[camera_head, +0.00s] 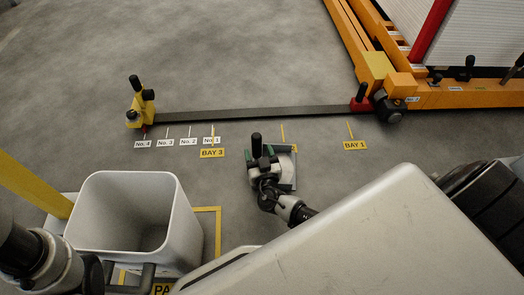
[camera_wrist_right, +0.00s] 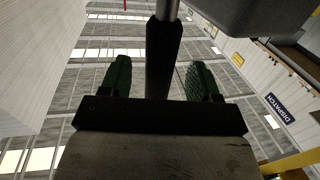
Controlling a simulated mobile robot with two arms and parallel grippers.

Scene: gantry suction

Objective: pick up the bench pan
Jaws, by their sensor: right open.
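A grey square pan (camera_head: 287,172) shows behind and beside my right gripper in the head view; I take it for the bench pan. My right gripper (camera_head: 262,165) is in front of it, with green finger pads. A black upright handle (camera_head: 257,145) stands at the gripper. In the right wrist view the black handle (camera_wrist_right: 163,60) on a metal rod lies between the spread green fingers (camera_wrist_right: 160,85), with gaps on both sides. The gripper hides part of the pan. My left arm is at the lower left; its dark gripper (camera_head: 95,272) is partly cut off, its jaws unclear.
A white empty bin (camera_head: 137,215) stands at the lower left near yellow floor lines. A dark rail (camera_head: 250,113) crosses behind, between a yellow post (camera_head: 140,108) and a red-black fitting (camera_head: 360,98). An orange gantry frame (camera_head: 440,95) fills the upper right. Open floor lies at upper left.

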